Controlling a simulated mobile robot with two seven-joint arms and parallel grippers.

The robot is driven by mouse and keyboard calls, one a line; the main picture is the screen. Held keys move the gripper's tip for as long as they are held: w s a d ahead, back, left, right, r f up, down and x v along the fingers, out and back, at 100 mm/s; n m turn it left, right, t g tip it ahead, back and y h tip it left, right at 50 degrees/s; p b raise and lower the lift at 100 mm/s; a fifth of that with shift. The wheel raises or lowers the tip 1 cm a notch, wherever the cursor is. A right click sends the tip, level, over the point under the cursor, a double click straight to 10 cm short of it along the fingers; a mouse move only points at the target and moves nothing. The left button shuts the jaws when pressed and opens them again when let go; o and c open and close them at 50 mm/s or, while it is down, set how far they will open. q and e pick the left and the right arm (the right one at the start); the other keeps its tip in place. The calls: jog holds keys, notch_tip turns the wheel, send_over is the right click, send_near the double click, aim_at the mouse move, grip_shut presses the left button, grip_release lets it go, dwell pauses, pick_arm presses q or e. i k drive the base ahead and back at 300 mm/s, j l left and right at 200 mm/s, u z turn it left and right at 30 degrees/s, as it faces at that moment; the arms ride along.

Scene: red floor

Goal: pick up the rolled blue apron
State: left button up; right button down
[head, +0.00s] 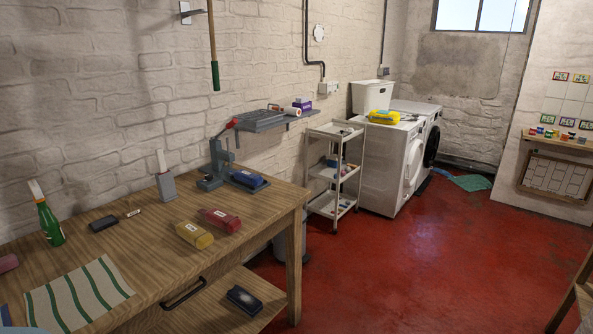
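A dark blue bundle (249,179), which looks like the rolled blue apron, lies at the far right end of the wooden workbench (150,245). It sits right beside, or on the base of, a grey press with a red-tipped lever (215,165); I cannot tell which. Similar red (220,220) and yellow (194,235) bundles with pale labels lie nearer on the bench. Neither of my grippers is in view.
A green bottle (50,225), a dark block (103,223), a grey holder (166,186) and a green-striped cloth (77,294) are on the bench. A dark item (243,300) lies on its lower shelf. A white cart (334,172) stands beyond. Red floor (400,270) is open rightward.

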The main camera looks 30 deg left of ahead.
aim_at(254, 180)
jog(key=i+l+u, duration=0.1)
jog(key=i, duration=1.25)
jog(key=i+l+u, duration=0.15)
jog(key=i+u, duration=0.25)
jog(key=i+l+u, duration=0.4)
jog(key=i, duration=0.2)
jog(key=i+l+u, duration=0.25)
jog(key=u, duration=0.15)
jog(key=i+l+u, duration=0.6)
jog(key=l+u, duration=0.15)
jog(key=l, duration=0.25)
jog(key=i+l+u, duration=0.2)
jog(key=l, duration=0.15)
jog(key=k, duration=0.05)
